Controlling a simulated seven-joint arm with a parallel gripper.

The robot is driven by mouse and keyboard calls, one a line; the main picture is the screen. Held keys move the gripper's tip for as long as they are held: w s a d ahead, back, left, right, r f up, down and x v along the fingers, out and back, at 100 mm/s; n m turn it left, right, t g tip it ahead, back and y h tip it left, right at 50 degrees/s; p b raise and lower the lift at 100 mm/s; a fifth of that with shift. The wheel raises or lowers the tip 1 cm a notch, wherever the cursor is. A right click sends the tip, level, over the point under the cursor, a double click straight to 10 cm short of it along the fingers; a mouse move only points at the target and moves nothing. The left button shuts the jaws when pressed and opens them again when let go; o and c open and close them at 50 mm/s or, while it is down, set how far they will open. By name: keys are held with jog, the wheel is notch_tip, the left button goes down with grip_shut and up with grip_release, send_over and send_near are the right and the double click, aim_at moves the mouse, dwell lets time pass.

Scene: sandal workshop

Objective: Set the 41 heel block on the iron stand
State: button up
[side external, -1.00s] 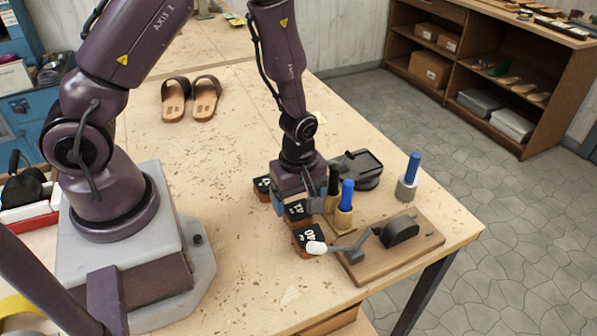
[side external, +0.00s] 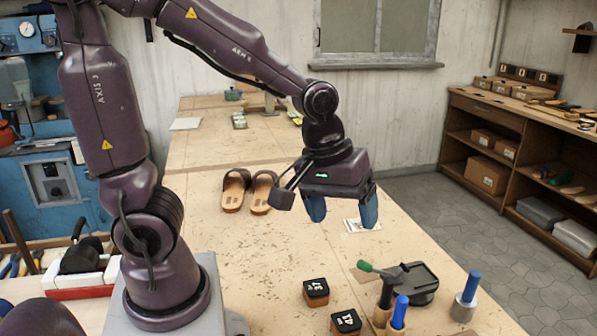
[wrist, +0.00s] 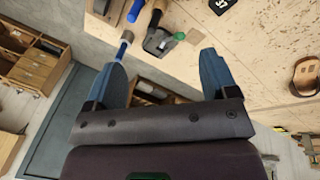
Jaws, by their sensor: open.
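In the side external view, the 41 heel block (side external: 346,322), with a black top and white digits, sits on the bench near the bottom edge. Another block (side external: 316,292), whose label looks like 37, sits behind it to the left. A dark metal stand (side external: 418,290), which looks like the iron stand, is on the bench to the right, with a green-tipped handle beside it. My gripper (side external: 341,212) is raised well above the bench, its blue fingers wide apart and empty. In the wrist view, nothing is between the fingers (wrist: 165,80); the dark stand (wrist: 157,42) lies beyond them.
Sandals (side external: 235,190) lie farther back on the bench (side external: 220,260). A shelf unit (side external: 500,140) stands at the right wall. The bench's middle is mostly clear.

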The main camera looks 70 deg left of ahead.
jog(key=s+r+m+t, duration=0.2)
jog(key=s+r+m, duration=0.4)
jog(key=r+m, duration=0.1)
jog(key=shift+s+a+r+m+t+y, duration=0.2)
jog(key=shift+a+m+t+y, duration=0.1)
jog(key=shift+a, duration=0.15)
jog(key=shift+s+r+m, duration=0.3)
jog(key=shift+s+m, duration=0.15)
jog(key=shift+m, duration=0.05)
jog(key=shift+c, duration=1.4)
jog(key=shift+a, duration=0.1)
